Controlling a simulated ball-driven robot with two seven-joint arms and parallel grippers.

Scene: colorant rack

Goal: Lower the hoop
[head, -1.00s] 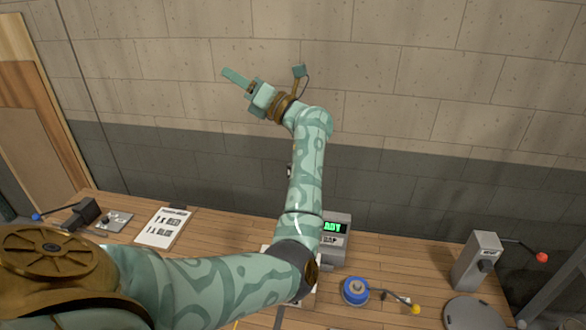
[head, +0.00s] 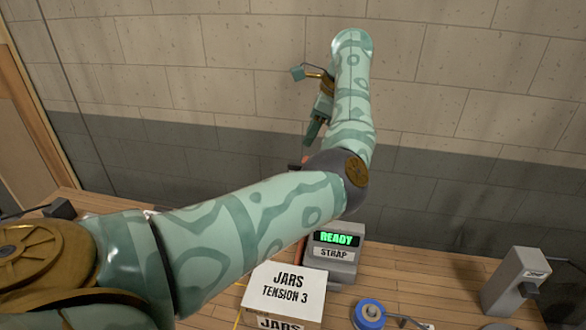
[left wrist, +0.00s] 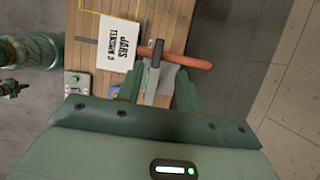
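An orange-red bar (left wrist: 188,61), which looks like the hoop seen nearly edge-on, crosses over the grey strapping machine (left wrist: 153,88) in the left wrist view. The machine also shows in the head view (head: 333,262), with a green READY display. My left gripper (head: 311,140) points down behind my forearm, above and behind the machine. Its two fingers (left wrist: 158,92) are spread in the left wrist view, with the machine and bar seen between and beyond them. No contact is visible. My arm hides most of the hoop in the head view.
A box labelled JARS TENSION 3 (head: 284,292) stands in front of the machine. A blue spool (head: 369,314) and a grey lever box (head: 516,281) are to the right. The block wall (head: 450,170) rises close behind the bench.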

